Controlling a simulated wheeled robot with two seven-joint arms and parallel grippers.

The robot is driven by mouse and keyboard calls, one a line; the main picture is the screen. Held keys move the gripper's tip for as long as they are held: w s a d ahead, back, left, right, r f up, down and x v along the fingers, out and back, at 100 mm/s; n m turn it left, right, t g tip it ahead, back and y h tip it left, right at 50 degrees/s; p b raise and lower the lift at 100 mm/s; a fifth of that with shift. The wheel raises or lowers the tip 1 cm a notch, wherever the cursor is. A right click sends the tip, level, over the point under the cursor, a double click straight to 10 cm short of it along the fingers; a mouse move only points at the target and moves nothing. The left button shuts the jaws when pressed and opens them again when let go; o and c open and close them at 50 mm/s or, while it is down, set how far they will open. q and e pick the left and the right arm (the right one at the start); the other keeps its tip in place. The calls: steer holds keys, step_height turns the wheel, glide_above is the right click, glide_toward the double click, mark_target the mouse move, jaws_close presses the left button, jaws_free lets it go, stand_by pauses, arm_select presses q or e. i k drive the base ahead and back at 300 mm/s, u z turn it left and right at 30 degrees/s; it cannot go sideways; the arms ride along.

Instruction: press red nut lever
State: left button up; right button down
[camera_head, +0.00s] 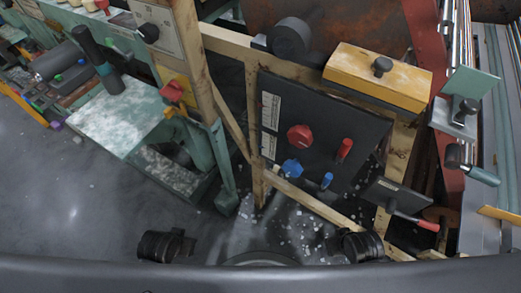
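A dark panel on a wooden frame carries a round red knob (299,136), a red-tipped lever (345,149), a round blue knob (292,169) and a blue-tipped lever (327,180). Another lever with a red tip (427,225) sticks out below a small dark plate at the lower right. I cannot tell which red part is the nut lever. My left gripper (186,246) and my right gripper (337,245) appear as dark shapes low in the view, both apart from the red parts. Their fingers are too dark to read.
A yellow block (378,77) with a dark knob sits above the panel. A green machine with a pale top (117,112) stands at the left. Wooden beams (256,130) frame the panel. Grey floor (70,200) is open at the lower left; debris lies below the panel.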

mark_target(341, 153)
steer(key=k, duration=1)
steer(key=u, duration=1.85)
steer(key=i, duration=1.4)
steer(key=z, duration=2.2)
